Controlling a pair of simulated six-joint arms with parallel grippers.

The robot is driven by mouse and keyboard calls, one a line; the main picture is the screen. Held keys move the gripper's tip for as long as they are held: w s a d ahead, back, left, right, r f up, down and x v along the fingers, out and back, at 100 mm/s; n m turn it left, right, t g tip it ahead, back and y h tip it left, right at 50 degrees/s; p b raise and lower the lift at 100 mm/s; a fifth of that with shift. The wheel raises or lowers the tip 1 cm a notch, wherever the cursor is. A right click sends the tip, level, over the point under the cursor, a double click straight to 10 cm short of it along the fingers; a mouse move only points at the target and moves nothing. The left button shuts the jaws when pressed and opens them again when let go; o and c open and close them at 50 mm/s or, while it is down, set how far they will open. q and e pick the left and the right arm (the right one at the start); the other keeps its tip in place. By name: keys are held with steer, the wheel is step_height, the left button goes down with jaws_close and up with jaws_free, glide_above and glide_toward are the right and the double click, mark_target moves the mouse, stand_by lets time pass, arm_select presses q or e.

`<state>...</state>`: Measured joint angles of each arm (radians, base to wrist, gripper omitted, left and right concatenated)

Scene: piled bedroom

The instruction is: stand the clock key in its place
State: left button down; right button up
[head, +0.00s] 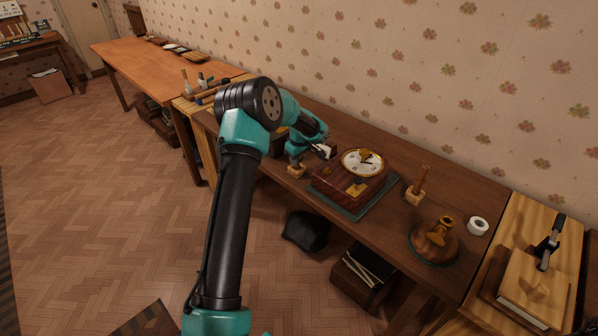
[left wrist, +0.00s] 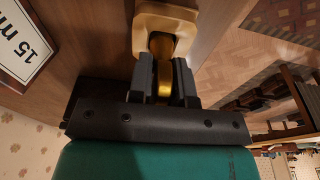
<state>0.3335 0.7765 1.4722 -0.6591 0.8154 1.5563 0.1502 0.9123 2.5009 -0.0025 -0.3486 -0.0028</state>
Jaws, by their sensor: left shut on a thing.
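My left gripper (head: 297,158) is low over the dark wooden table, left of the clock. In the left wrist view its two fingers (left wrist: 164,62) are shut on a brass piece, which I take to be the clock key (left wrist: 163,86). The key's far end lines up with the opening of a small pale wooden block (left wrist: 142,26), which also shows under the gripper in the head view (head: 297,171). I cannot tell how deep the key sits in the block. The clock (head: 362,163) has a white dial over a reddish wooden case. My right gripper is out of view.
The clock stands on a dark green mat (head: 352,211). To its right are a small block with an upright brown handle (head: 416,192), a rounded brown object (head: 432,243) and a white roll (head: 478,226). A printed card (left wrist: 22,45) lies near the pale block.

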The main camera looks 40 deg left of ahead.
arm_select(q)
steer(key=shift+f, duration=0.35)
jaws_free()
stand_by(1.2)
